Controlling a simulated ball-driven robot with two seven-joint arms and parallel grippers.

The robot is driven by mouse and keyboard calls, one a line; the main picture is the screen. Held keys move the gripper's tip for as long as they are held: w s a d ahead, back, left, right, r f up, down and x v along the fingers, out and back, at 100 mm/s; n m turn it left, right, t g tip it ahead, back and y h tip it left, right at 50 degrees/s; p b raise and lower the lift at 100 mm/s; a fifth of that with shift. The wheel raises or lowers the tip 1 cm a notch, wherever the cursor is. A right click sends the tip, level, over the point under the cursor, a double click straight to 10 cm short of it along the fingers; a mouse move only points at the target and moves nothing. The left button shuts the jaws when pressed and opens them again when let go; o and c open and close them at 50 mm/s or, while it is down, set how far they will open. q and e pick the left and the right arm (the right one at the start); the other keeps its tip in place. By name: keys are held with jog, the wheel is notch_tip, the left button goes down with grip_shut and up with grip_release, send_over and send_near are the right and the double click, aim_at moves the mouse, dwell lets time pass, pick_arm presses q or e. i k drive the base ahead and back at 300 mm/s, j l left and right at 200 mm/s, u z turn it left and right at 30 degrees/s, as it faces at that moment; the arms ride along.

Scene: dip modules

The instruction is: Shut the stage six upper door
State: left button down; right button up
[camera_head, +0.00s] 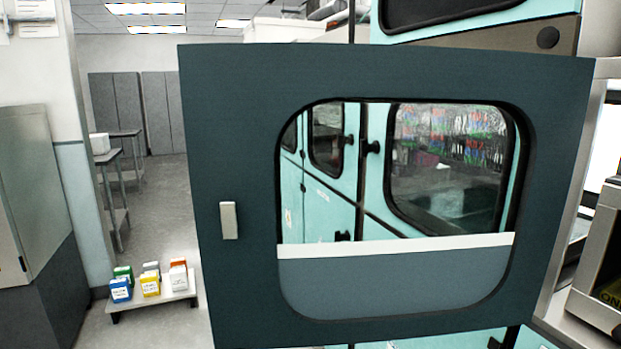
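A large dark teal door (400,70) stands open and fills the middle and right of the head view, close to me. It has a rounded window opening and a small pale latch or handle (229,220) near its left edge. I take it for the stage six upper door, but no label naming the stage is readable. Through the window I see turquoise machine doors (343,190) with dark windows and black knobs. The open door hides much of the machine behind it. Neither of my grippers shows in this view.
A low pallet (158,304) with several small coloured boxes stands on the floor at the lower left. A grey cabinet (35,190) is at the far left. Metal equipment (600,262) stands close at the right edge.

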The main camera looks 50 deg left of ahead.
aim_at(239, 102)
jog(key=j+z, duration=0.15)
jog(key=j, duration=3.15)
jog(key=j+z, duration=0.1)
jog(key=z, duration=0.3)
jog(key=j+z, duration=0.1)
jog(key=z, duration=0.25)
jog(key=j+z, duration=0.1)
jog(key=z, duration=0.3)
jog(key=k+j+z, duration=0.1)
jog(key=z, duration=0.3)
